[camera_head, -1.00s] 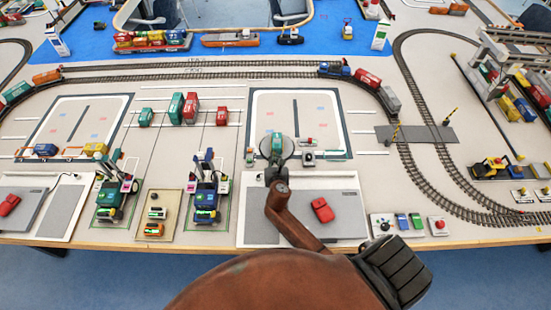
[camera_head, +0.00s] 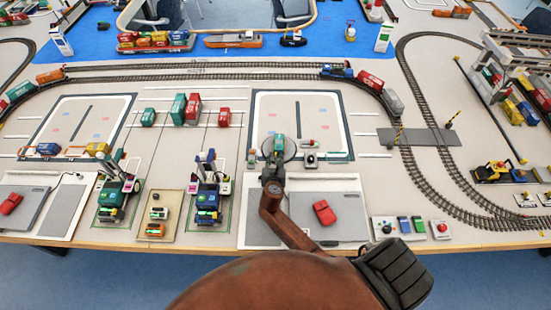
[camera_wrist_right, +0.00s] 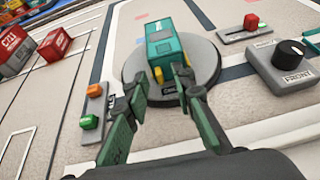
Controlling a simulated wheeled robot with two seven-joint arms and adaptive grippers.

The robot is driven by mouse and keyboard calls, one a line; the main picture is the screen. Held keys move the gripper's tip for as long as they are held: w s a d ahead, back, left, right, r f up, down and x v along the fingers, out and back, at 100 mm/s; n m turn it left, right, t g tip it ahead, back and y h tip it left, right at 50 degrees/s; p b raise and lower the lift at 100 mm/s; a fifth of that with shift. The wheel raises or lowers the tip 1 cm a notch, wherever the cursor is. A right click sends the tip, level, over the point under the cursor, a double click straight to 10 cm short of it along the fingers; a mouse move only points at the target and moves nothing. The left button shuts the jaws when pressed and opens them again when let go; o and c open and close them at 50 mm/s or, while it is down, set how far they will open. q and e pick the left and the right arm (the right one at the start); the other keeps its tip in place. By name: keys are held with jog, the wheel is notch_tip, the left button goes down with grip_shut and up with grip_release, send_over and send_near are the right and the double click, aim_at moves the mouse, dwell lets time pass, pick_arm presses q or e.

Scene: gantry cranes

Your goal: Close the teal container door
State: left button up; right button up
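The teal container (camera_head: 279,141) stands on a grey round turntable (camera_head: 292,149) near the middle of the table. In the right wrist view the teal container (camera_wrist_right: 165,42) shows its top and near end, with yellow parts at the lower sides; I cannot tell clearly how its door stands. The turntable (camera_wrist_right: 206,66) is under it. My right gripper (camera_head: 271,174) is just in front of the container. In the wrist view its two dark green fingers (camera_wrist_right: 162,82) are spread, empty, with the tips close to the container's near end; contact is unclear. My left gripper is not in view.
A control box with a black knob (camera_wrist_right: 290,52) and a red slider (camera_wrist_right: 250,24) lie right of the turntable. A small panel with orange and green buttons (camera_wrist_right: 92,105) is at its left. A red car (camera_head: 323,212) sits on the near right pad.

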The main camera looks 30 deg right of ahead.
jog(key=v, duration=1.2)
